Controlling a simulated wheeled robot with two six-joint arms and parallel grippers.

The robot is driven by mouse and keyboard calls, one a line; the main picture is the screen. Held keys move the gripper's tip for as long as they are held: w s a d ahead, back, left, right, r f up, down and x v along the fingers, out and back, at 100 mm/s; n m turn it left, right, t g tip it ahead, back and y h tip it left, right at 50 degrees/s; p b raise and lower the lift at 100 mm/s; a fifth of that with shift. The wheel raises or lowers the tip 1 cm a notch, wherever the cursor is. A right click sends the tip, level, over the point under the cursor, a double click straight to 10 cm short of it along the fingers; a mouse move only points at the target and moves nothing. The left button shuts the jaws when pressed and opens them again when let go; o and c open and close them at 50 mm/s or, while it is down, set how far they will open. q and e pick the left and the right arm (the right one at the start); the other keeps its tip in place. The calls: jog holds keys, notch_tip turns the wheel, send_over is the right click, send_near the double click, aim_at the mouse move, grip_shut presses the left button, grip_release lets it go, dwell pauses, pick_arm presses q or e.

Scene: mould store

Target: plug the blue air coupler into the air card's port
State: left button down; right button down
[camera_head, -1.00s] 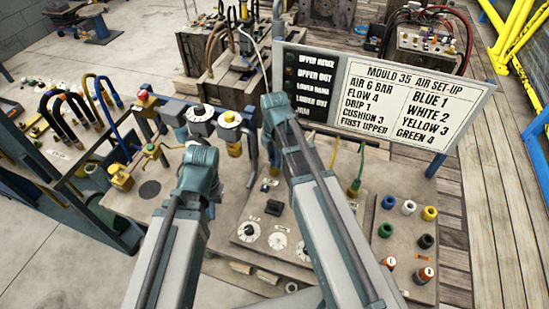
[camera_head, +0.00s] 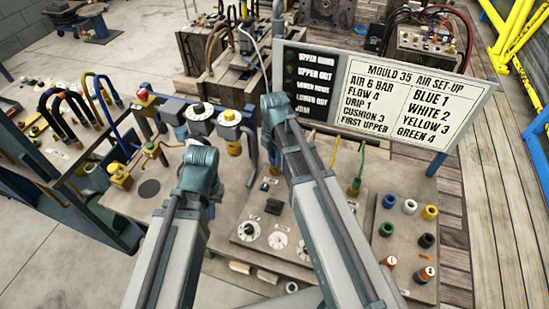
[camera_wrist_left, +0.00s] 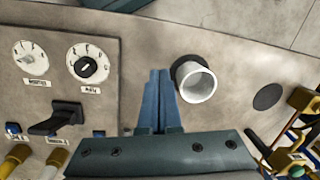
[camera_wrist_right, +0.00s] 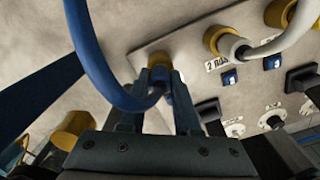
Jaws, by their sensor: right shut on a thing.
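In the right wrist view, my right gripper (camera_wrist_right: 162,95) is shut on the blue air coupler (camera_wrist_right: 166,86), mostly hidden between the fingers. Its blue hose (camera_wrist_right: 92,55) loops up at the left. A brass port (camera_wrist_right: 158,60) on the pale air card (camera_wrist_right: 185,48) lies directly beyond the fingertips, in line with them. I cannot tell whether the coupler touches it or sits inside it. My left gripper (camera_wrist_left: 160,92) has its fingers together, with nothing seen between them. Both grippers are hidden behind my arms in the head view.
A white hose (camera_wrist_right: 245,48) is at the neighbouring port, labelled 2. Blue and black switches stand nearby. A white hollow cylinder (camera_wrist_left: 197,82) is close beside my left fingers. The sign (camera_head: 410,100) lists blue 1, white 2, yellow 3, green 4. Coloured caps (camera_head: 410,206) stand at right.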

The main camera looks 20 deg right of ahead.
pick_arm(q)
jog(key=shift+f, duration=0.1)
pick_arm(e)
jog(key=shift+f, duration=0.1)
jog(key=shift+c, duration=0.8)
grip_release()
notch_tip(320, 180, up, 8)
jog(key=p, duration=0.7)
jog(key=shift+f, duration=0.15)
pick_arm(q)
notch_tip(320, 180, up, 8)
jog(key=shift+f, duration=0.2)
pick_arm(e)
jog(key=shift+f, duration=0.1)
